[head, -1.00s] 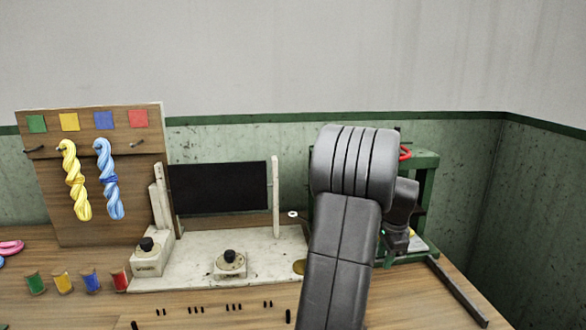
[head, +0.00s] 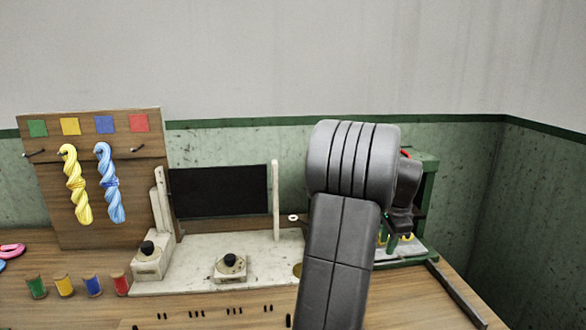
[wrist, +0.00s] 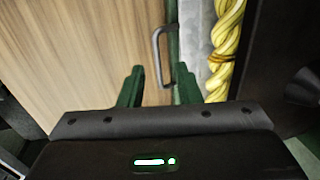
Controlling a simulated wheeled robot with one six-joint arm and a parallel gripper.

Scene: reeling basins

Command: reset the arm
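My gripper (wrist: 158,88) is open in the wrist view, its two green fingers apart with nothing held between them. A grey metal handle (wrist: 157,55) shows beyond the fingertips, between them in the picture; I cannot tell how far off it is. A yellow twisted skein (wrist: 226,45) lies on a pale surface to the right of the fingers. In the head view my arm fills the centre right and partly hides my gripper, which hangs in front of the green frame (head: 430,190).
A peg board (head: 110,230) at left holds a yellow skein (head: 76,185) and a blue skein (head: 109,183). Several thread spools (head: 64,284) stand in front of it. A pale station with a dark screen (head: 218,190) and two knobs is left of my arm. A dark bar (head: 455,294) lies at the right.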

